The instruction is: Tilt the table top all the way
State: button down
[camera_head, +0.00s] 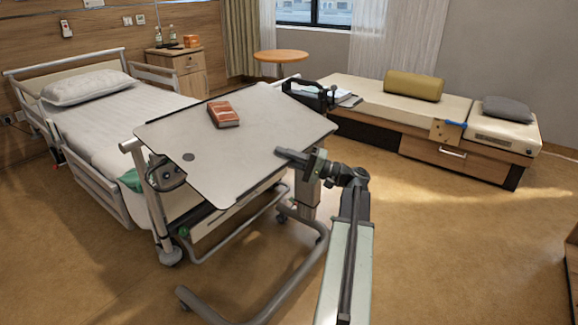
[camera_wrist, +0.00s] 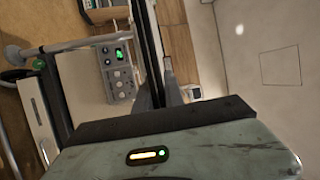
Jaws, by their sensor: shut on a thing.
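The overbed table top (camera_head: 225,165) is a pale grey board on a wheeled frame (camera_head: 160,215), standing over the near side of the bed. Its slope is hard to judge from this angle. A red-brown book (camera_head: 223,114) lies on it, with a dark round spot nearer the left edge. My gripper (camera_head: 284,154) is shut on the near right edge of the top. In the wrist view, my gripper's dark fingers (camera_wrist: 158,97) close around a thin, dark-edged strip that looks like the board's edge. The arm hides part of the frame below.
The bed (camera_head: 115,95) with a pillow fills the left. A bedside cabinet (camera_head: 178,70) and a round wooden table (camera_head: 280,56) stand behind. A bench (camera_head: 365,98) with cushions lines the right wall. The floor (camera_head: 440,245) to the right is clear.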

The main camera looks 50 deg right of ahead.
notch_tip(320, 180, down, 2)
jog(key=shift+w+f+b, duration=0.1)
jog(key=shift+w+b, duration=0.05)
jog(key=shift+b, duration=0.55)
jog(key=shift+w+d+f+b, duration=0.1)
jog(key=shift+w+f+b, duration=0.15)
jog(key=shift+f+b, duration=0.35)
jog(key=shift+f, duration=0.1)
jog(key=shift+w, duration=0.1)
jog(key=c, duration=1.6)
grip_release()
jog(key=shift+w, duration=0.1)
jog(key=shift+o, duration=0.2)
